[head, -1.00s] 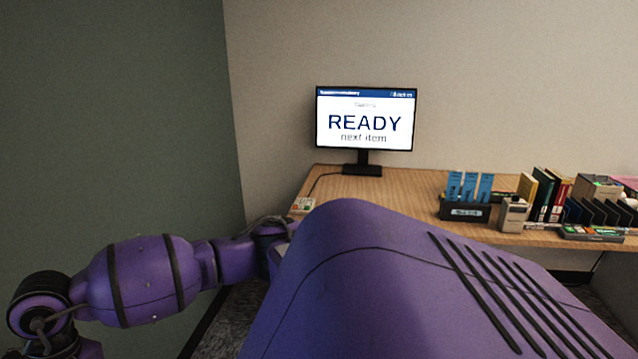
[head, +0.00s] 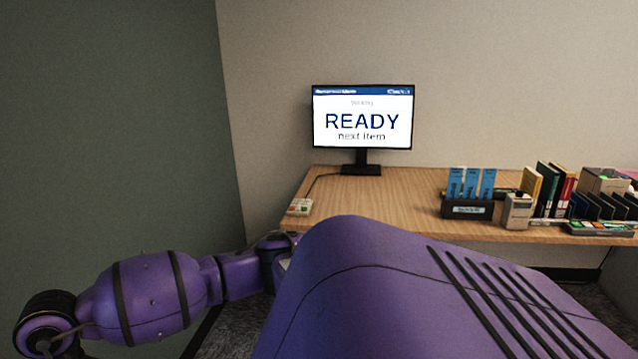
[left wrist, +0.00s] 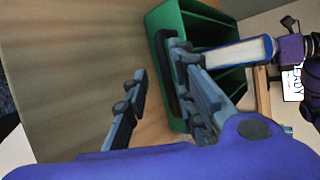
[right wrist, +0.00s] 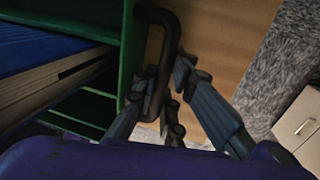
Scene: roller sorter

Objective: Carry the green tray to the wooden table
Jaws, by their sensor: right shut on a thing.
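The green tray (left wrist: 172,22) shows in the left wrist view with a black handle (left wrist: 163,75) on its near side, and in the right wrist view (right wrist: 128,45) with another black handle (right wrist: 172,45). A blue-covered book (right wrist: 40,50) lies in the tray. My right gripper (right wrist: 160,100) is shut on the tray's handle. My left gripper (left wrist: 160,75) is open, its fingers apart near the left-hand handle. In the head view my purple arm parts hide the tray and both grippers. A wooden table (head: 390,190) stands ahead against the wall.
The table's left-middle is clear. A green wall (head: 110,120) is at left.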

